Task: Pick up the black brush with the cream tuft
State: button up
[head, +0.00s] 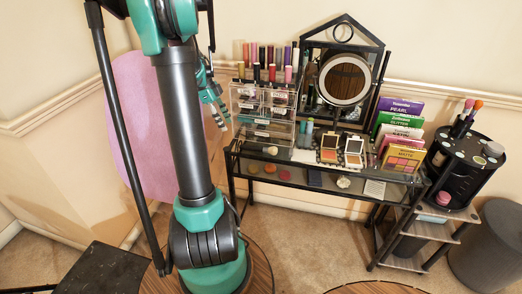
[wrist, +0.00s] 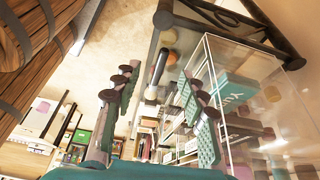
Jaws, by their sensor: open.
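A dark-handled brush (wrist: 158,66) with a pale end shows in the wrist view, in the gap between my fingers and beyond them. In the head view a small cream tuft (head: 270,150) shows at the front left of the black dressing table (head: 300,161); its handle is hard to make out. My gripper (head: 213,97) is left of the table, beside the clear drawer organiser. In the wrist view my gripper (wrist: 160,82) has its teal padded fingers wide apart with nothing between them. It is apart from the brush.
The clear organiser (head: 262,112) with lipsticks on top stands close right of my gripper. A round mirror (head: 344,79), palettes (head: 354,147) and colour boxes (head: 399,120) fill the table's back and right. A pink chair back (head: 142,120) is behind my arm.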

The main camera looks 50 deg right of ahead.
jog(key=shift+m, duration=0.3)
jog(key=x, duration=0.7)
jog(key=shift+s+d+r, duration=0.15)
jog(key=shift+d, duration=0.25)
jog(key=shift+d+x, duration=0.15)
jog(key=shift+x, duration=1.2)
jog(key=shift+d+x, duration=0.2)
jog(key=shift+x, duration=1.1)
jog(key=shift+r, duration=0.1)
jog(key=shift+c, duration=0.3)
grip_shut()
